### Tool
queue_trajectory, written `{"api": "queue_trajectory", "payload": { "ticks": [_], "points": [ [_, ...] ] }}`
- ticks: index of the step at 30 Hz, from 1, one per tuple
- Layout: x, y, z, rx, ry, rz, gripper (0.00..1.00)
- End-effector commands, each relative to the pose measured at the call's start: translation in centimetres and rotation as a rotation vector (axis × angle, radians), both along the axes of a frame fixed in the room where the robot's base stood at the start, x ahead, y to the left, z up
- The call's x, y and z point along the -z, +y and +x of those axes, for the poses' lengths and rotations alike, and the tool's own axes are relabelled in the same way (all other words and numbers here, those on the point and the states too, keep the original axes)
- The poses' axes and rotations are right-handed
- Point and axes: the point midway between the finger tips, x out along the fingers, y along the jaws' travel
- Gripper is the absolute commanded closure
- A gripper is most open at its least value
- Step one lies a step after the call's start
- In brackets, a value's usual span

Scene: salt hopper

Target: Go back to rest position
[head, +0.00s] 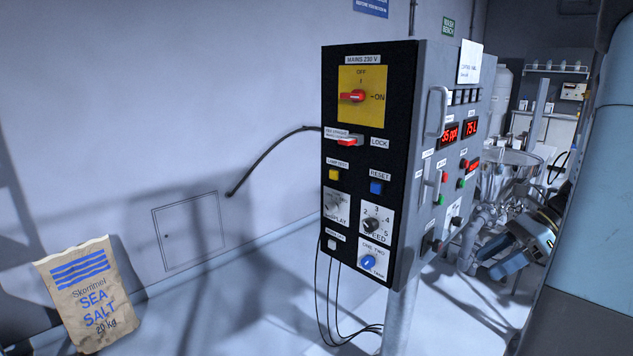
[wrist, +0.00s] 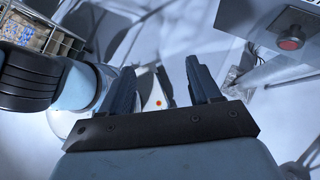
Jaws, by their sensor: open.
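My gripper (head: 497,258) shows at the right of the head view, low, to the right of the control box. In the wrist view its two blue-grey fingers (wrist: 162,85) stand apart with nothing gripped between them. A pale surface with a small orange-red dot (wrist: 158,103) shows beyond the gap. The control box (head: 403,180) stands on a pale post. Its red mains switch (head: 353,97) points toward ON. The displays on its side read 35 ppt and 75 L.
A sea salt bag (head: 90,293) stands against the wall at left. A metal hopper (head: 510,158) is behind my gripper. In the wrist view, a red button (wrist: 291,40) is at upper right and a wire crate (wrist: 42,38) at upper left. Cables hang below the control box.

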Motion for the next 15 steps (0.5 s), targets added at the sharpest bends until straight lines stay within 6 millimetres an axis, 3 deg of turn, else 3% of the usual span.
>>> {"api": "queue_trajectory", "payload": {
  "ticks": [6, 15],
  "points": [
    [-2.0, 4.9, -0.8, -0.297, -0.153, -0.226, 0.38],
    [-4.4, 9.8, -2.7, -0.706, -0.388, -0.512, 0.38]
  ]
}}
